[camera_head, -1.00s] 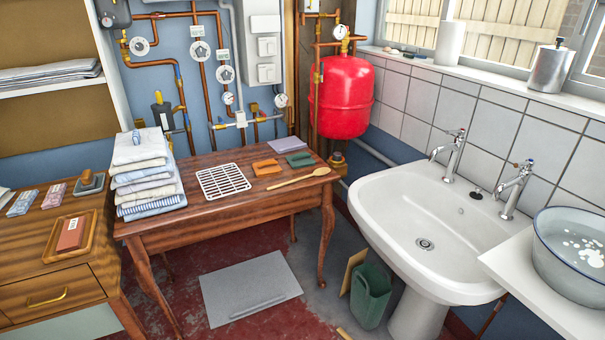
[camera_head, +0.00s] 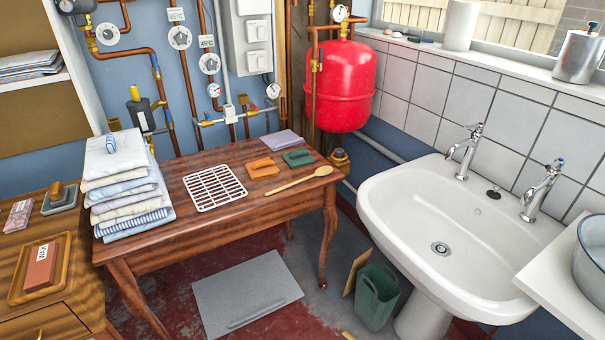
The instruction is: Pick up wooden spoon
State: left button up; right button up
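The wooden spoon (camera_head: 299,181) lies flat near the right front edge of the wooden table (camera_head: 190,233). Its bowl points right and its handle points left, towards the white wire rack (camera_head: 214,187). Nothing lies on top of it. Neither of my grippers shows in the head view.
Orange (camera_head: 263,168) and green (camera_head: 298,158) blocks lie behind the spoon. A stack of folded linen (camera_head: 125,188) stands at the table's left. A white sink (camera_head: 455,235) is at the right. A grey panel (camera_head: 246,292) and a green bin (camera_head: 375,297) are on the floor.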

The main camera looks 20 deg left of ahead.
aim_at(325, 170)
jog(key=i+j, duration=0.2)
jog(key=j, duration=0.15)
jog(key=i+j, duration=0.2)
jog(key=j, duration=0.2)
jog(key=i+j, duration=0.25)
jog(key=j+z, duration=0.05)
jog(key=j, duration=0.05)
